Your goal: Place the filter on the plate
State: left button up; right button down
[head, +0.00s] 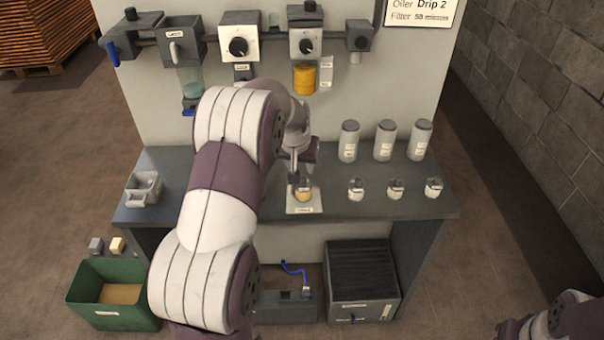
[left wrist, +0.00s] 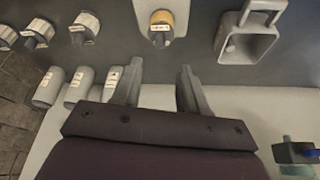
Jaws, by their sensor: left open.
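A small filter with a yellow-orange body and a pale label (head: 303,194) stands on the small white plate (head: 304,209) at the front of the grey bench. The filter also shows in the left wrist view (left wrist: 161,22), upright on the plate. My left gripper (head: 299,172) is just above and behind it in the head view, partly hiding it. In the left wrist view its two fingers (left wrist: 158,88) are apart with nothing between them, clear of the filter. My right arm's end (head: 513,328) shows at the bottom right corner; its fingers cannot be made out.
Three small grey-white labelled pieces (head: 396,189) stand right of the plate, with three tall canisters (head: 384,140) behind. A grey bracket (head: 144,188) is at the bench's left. Units including an amber bowl (head: 305,79) hang on the panel. A green bin (head: 115,295) is on the floor.

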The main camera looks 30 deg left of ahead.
pick_arm(q)
jog(key=s+d+m+g, duration=0.1)
jog(key=s+d, duration=0.6)
jog(key=s, duration=0.4)
jog(key=s+d+m+g+h, duration=0.1)
jog(key=s+d+m, duration=0.1)
jog(key=s+d, duration=0.6)
jog(key=s, duration=0.4)
jog(key=shift+s+d+f+m+g, duration=0.3)
jog(key=shift+f+g, duration=0.05)
jog(key=shift+g, duration=0.05)
